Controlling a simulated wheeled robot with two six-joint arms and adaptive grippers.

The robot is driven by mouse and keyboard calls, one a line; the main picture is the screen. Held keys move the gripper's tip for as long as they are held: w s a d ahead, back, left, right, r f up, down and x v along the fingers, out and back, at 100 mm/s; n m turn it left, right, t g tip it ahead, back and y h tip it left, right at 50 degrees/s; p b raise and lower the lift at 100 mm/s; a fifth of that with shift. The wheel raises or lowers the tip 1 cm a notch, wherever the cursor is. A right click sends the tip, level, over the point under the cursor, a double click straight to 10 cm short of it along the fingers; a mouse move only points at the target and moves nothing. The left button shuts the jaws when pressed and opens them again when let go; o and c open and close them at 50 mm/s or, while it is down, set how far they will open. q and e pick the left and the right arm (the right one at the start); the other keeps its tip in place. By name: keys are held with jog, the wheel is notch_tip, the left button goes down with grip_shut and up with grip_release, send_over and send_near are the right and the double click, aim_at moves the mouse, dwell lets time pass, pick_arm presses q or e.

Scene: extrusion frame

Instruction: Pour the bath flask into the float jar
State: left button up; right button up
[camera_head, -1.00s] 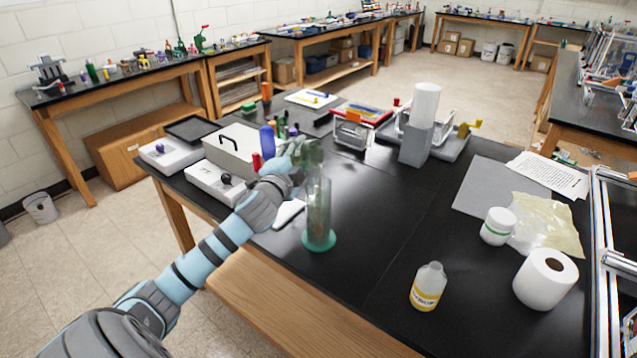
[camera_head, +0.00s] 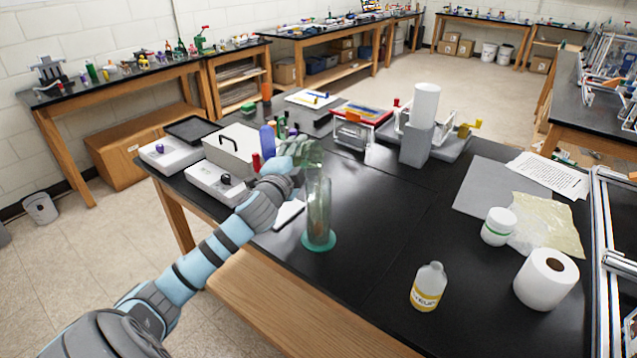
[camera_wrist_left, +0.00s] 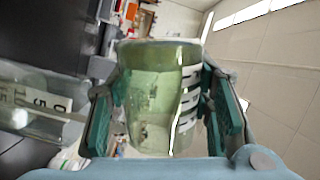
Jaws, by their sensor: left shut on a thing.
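The bath flask, a clear greenish glass vessel (camera_head: 310,155), is tipped well over at the top of the float jar. My left gripper (camera_head: 292,157) is shut on it. The left wrist view shows the flask (camera_wrist_left: 155,95) between the two fingers (camera_wrist_left: 165,105), with white marks on its side. The float jar (camera_head: 318,210) is a tall clear cylinder standing upright on a round teal foot near the table's front edge. I cannot tell whether the flask touches the jar's rim, or how much liquid either holds. My right gripper is not in view.
A blue bottle (camera_head: 267,141), a red-capped item (camera_head: 257,162) and grey-white boxes (camera_head: 216,184) stand left of the gripper. A yellow-labelled bottle (camera_head: 428,287), a white tub (camera_head: 497,227) and a paper roll (camera_head: 545,279) stand to the right. The black table (camera_head: 400,215) is clear between.

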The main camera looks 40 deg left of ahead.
pick_arm(q)
jog(key=shift+f+m, duration=0.25)
jog(key=shift+m, duration=0.45)
dwell(0.7)
jog(key=shift+d+r+m+p, duration=0.2)
jog(key=shift+r+m+p, duration=0.25)
jog(key=shift+m, duration=0.35)
dwell(0.5)
jog(key=shift+f, duration=0.15)
